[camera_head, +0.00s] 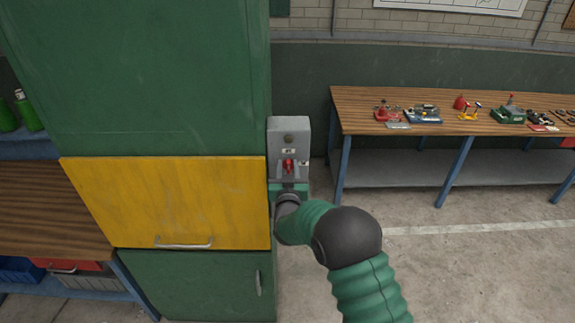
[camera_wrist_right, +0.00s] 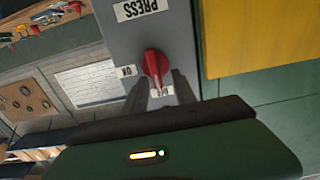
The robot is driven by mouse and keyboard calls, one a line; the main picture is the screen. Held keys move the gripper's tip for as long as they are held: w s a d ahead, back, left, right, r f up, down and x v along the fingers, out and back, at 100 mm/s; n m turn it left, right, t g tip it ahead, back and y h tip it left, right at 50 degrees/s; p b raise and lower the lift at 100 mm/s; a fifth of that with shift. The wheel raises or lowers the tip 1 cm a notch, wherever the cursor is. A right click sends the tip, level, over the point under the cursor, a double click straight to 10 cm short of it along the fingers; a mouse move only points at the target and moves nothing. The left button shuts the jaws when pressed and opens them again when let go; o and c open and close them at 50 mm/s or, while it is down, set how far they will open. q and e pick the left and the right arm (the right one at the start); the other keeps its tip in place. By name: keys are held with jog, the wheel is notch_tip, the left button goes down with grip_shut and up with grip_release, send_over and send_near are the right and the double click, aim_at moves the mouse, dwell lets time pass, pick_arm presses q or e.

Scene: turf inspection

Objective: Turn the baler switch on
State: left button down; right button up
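The baler switch is a red rotary knob (camera_head: 289,165) on a grey control box (camera_head: 289,137) on the side of the green machine. In the right wrist view the red knob (camera_wrist_right: 154,64) has an ON label (camera_wrist_right: 125,71) beside it. Another label (camera_wrist_right: 160,91), partly hidden, lies at the knob's lower end, and a PRESS label (camera_wrist_right: 141,9) sits at the top. My right gripper (camera_head: 289,184) is just below the knob. Its dark fingers (camera_wrist_right: 158,86) are apart, one on each side of the knob's lower end. I cannot tell whether they touch it. My left gripper is out of view.
The green machine (camera_head: 140,75) with a yellow panel (camera_head: 170,200) stands directly left of the box. A wooden workbench (camera_head: 360,102) with several tools stands behind on the right. Another bench (camera_head: 45,210) is at the left. The floor (camera_head: 470,270) at right is clear.

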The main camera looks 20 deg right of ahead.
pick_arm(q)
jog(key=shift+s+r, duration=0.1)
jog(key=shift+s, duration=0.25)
pick_arm(e)
jog(key=shift+s+d+r, duration=0.1)
jog(key=shift+s+r, duration=0.15)
jog(key=shift+s, duration=0.15)
grip_shut()
